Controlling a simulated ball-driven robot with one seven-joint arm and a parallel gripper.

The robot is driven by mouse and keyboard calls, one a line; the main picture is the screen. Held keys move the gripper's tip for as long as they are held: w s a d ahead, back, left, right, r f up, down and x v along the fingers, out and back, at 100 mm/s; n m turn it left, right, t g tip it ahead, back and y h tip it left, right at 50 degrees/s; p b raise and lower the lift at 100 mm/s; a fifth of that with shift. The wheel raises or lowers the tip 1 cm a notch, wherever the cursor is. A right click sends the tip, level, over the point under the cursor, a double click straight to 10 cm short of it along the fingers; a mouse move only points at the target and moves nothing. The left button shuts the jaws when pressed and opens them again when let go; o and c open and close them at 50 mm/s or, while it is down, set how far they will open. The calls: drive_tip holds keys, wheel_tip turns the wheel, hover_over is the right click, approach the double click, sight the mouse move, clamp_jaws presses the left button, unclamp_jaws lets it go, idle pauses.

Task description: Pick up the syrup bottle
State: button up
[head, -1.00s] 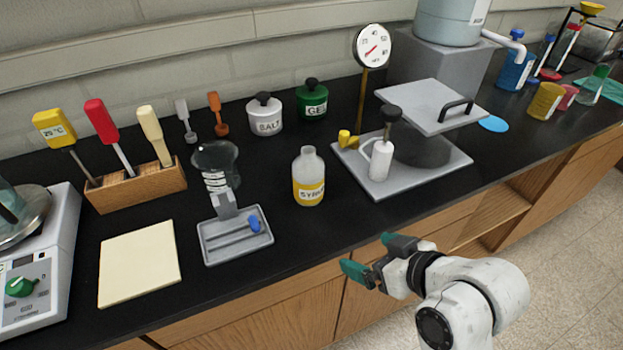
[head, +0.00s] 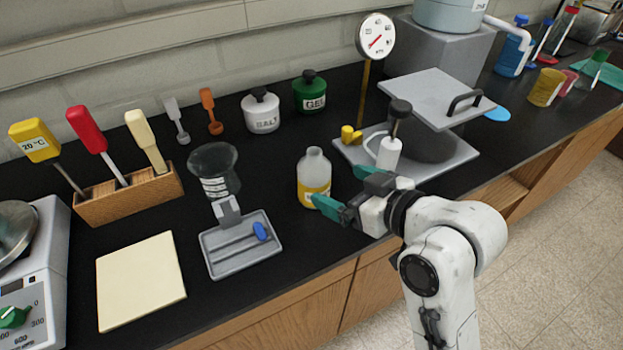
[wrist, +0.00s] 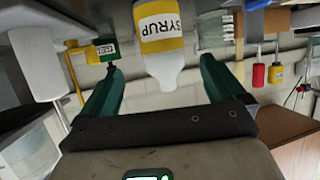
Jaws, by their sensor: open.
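The syrup bottle (head: 313,176) is translucent white with a yellow label. It stands upright on the black counter, right of the small grey tray, and its lower right side is partly hidden by a finger. In the wrist view the bottle (wrist: 160,45) appears upside down, ahead of and between the two green fingers. My gripper (head: 343,189) is open and empty, with its green fingers pointing at the bottle from the right front. I cannot tell whether a finger touches the bottle.
The salt jar (head: 261,112) and green gel jar (head: 309,92) stand behind. Open counter lies in front of the bottle.

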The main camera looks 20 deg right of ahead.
sight(314, 175)
drive_tip(key=x, duration=0.2)
drive_tip(key=shift+w+a+f+p, duration=0.1)
drive_tip(key=shift+w+p, duration=0.2)
drive_tip(key=shift+p+x, duration=0.5)
drive_tip(key=shift+x, duration=2.5)
drive_tip(key=shift+a, duration=0.1)
drive_tip(key=c, duration=1.1)
drive_tip(key=shift+c, duration=0.2)
